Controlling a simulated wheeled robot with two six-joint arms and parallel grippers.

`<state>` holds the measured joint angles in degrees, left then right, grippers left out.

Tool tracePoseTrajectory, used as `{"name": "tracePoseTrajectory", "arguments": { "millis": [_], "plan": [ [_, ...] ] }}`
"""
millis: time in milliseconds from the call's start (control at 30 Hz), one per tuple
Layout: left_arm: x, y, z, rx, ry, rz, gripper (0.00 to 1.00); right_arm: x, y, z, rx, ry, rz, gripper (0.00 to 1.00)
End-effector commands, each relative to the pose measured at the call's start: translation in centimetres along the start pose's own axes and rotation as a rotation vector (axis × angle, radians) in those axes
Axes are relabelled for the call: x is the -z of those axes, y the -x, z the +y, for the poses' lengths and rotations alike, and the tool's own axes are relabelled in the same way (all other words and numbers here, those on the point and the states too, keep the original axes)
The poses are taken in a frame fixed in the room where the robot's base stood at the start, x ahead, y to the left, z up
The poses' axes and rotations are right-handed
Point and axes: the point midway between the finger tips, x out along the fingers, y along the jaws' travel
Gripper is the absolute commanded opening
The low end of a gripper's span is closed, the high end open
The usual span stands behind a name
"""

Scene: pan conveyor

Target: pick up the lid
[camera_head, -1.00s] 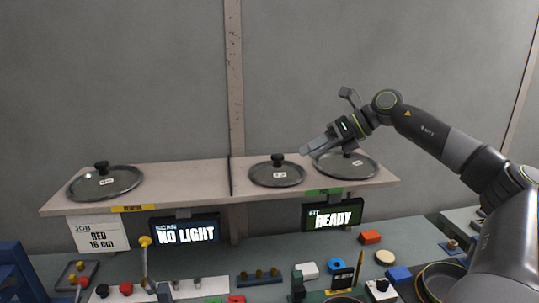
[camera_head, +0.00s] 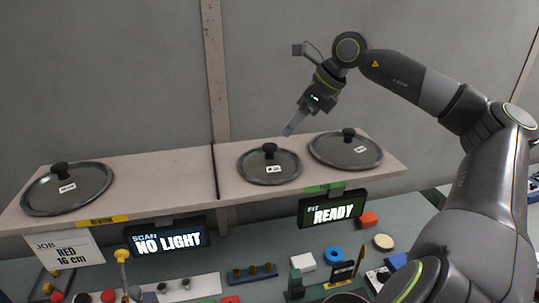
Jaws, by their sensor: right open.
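Three round glass lids with black knobs lie on the shelf. The left lid (camera_head: 67,191) is at the shelf's left end. The middle lid (camera_head: 268,169) is the smallest and sits right of the shelf divider. The right lid (camera_head: 347,150) is beside it, near the shelf's right end. My right gripper (camera_head: 289,132) is open and empty. It points down and left, above and just behind the middle lid's right side, apart from its knob. My left gripper is not in view.
The shelf (camera_head: 155,180) has bare room between the left and middle lids. Below it are a "NO LIGHT" display (camera_head: 172,237), a "READY" display (camera_head: 333,211) and a job card (camera_head: 65,250) reading RED 16 cm.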

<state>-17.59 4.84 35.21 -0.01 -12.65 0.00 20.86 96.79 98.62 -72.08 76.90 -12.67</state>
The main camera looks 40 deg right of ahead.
Motion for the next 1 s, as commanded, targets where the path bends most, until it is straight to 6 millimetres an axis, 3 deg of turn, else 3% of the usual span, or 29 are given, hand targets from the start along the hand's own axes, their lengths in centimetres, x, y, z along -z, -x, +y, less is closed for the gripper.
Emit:
{"name": "tracePoseTrajectory", "arguments": {
  "millis": [400, 667, 1000],
  "plan": [
    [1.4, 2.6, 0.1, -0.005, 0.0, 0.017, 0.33, -0.2, -4.2, 0.1, -0.004, -0.001, -0.002, 0.61],
    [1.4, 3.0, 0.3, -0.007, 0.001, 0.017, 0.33, -0.1, -5.2, 0.0, 0.0, -0.001, -0.001, 0.61],
    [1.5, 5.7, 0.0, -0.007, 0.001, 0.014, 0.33, -1.1, -7.5, 0.5, -0.006, -0.002, -0.004, 0.61]
  ]
}}
